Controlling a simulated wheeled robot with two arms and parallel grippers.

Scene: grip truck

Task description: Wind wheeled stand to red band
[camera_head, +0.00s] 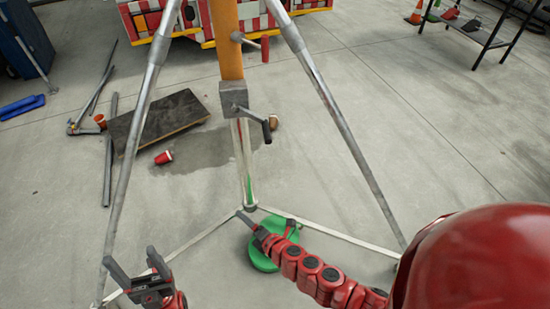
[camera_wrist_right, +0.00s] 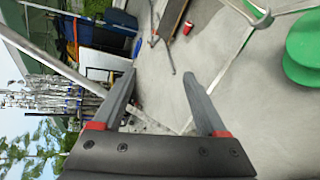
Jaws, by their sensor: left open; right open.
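The stand has an orange column (camera_head: 226,45), a grey crank box (camera_head: 234,97) with a dark crank handle (camera_head: 267,129), and splayed silver legs. Thin red and green marks show on the pale lower tube (camera_head: 245,165); I cannot make out a distinct red band. My left gripper (camera_head: 130,257) is open and empty near the left leg's foot, well below the crank. My right gripper (camera_head: 267,223) is open and empty near the column's lower end, below the crank handle. In the right wrist view its open fingers (camera_wrist_right: 159,78) have nothing between them.
A dark board (camera_head: 160,120), red cup (camera_head: 164,157) and metal pipes (camera_head: 109,150) lie left of the column. A red-and-white truck (camera_head: 140,22) stands behind.

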